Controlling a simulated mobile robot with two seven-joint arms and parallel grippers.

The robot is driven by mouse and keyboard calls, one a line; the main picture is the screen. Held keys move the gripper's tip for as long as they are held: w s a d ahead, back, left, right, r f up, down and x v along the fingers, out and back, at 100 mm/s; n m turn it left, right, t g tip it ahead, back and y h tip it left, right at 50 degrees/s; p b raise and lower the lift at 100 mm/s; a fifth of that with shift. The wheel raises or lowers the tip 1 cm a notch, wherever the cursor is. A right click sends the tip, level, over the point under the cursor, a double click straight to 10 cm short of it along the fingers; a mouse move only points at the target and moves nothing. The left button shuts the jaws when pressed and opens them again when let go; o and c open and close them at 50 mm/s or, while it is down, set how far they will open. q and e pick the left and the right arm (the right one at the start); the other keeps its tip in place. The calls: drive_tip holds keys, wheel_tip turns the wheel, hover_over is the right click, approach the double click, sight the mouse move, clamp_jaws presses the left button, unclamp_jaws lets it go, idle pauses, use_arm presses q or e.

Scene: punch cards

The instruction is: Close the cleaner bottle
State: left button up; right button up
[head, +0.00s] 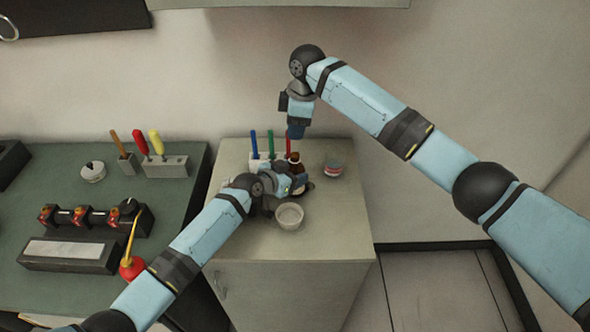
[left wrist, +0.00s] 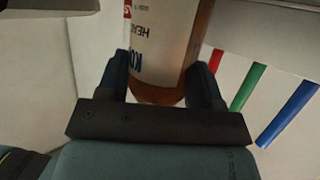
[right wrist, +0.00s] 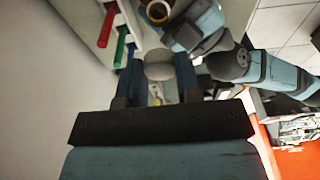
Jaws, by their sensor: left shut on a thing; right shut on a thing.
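The amber cleaner bottle (head: 295,168) stands upright on the cabinet top, its neck uncovered. In the left wrist view its white-labelled body (left wrist: 168,45) is between my left fingers. My left gripper (head: 292,184) is shut on it. In the right wrist view the bottle's round open mouth (right wrist: 157,12) shows beyond my right fingers. My right gripper (head: 296,132) is above the bottle, pointing down. It is shut on a pale round cap (right wrist: 158,66), apart from the bottle. The cap cannot be made out in the head view.

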drive_tip(key=shift+f, duration=2.4)
drive_tip(key=shift+f, duration=0.1)
drive_tip(key=shift+f, duration=0.8)
drive_tip(key=shift+f, duration=0.55)
